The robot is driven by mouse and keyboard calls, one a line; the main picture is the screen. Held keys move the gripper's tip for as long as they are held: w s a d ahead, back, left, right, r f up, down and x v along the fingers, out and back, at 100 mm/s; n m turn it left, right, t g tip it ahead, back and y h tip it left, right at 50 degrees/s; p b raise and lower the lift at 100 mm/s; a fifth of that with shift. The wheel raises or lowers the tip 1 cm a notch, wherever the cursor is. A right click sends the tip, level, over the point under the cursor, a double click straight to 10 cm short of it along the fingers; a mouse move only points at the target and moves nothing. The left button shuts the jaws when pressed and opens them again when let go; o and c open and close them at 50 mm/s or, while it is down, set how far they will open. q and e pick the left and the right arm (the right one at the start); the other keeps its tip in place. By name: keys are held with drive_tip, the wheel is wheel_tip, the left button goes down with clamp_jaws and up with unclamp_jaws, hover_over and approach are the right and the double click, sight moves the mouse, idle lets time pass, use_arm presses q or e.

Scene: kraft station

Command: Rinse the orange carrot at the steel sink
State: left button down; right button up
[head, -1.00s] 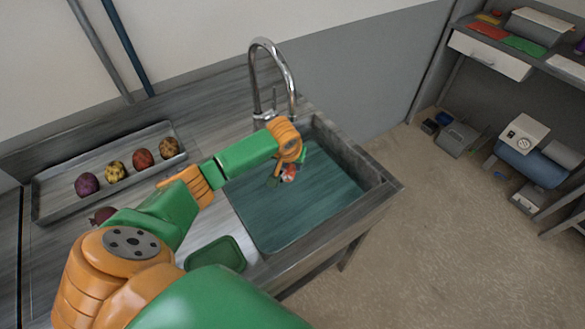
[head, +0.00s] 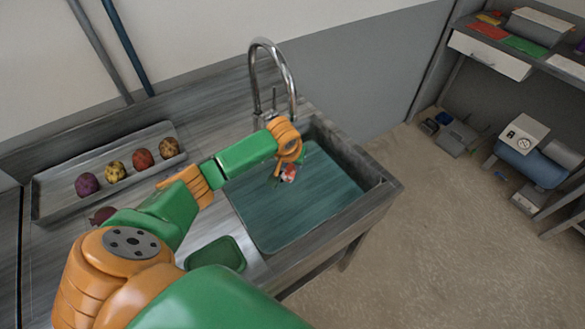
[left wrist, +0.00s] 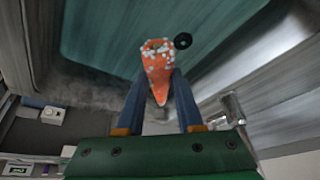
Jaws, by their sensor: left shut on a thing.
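The orange carrot (left wrist: 157,70) has whitish specks on it and is held between the two blue fingers of my left gripper (left wrist: 158,92) in the left wrist view. In the head view my left gripper (head: 284,168) hangs over the steel sink (head: 383,193), and only a small orange and white bit of the carrot (head: 289,174) shows. The basin is teal inside; I cannot tell whether the carrot touches the water. The curved faucet (head: 272,62) rises at the sink's back edge, behind my left wrist. My right gripper is not in view.
A metal tray (head: 45,204) with several round speckled items, one of them a purple one (head: 87,184), lies left on the counter. Shelves with machines stand at the right, with open floor between.

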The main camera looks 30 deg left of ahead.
sight(291, 165)
use_arm(q)
drive_tip(key=shift+r, duration=2.05)
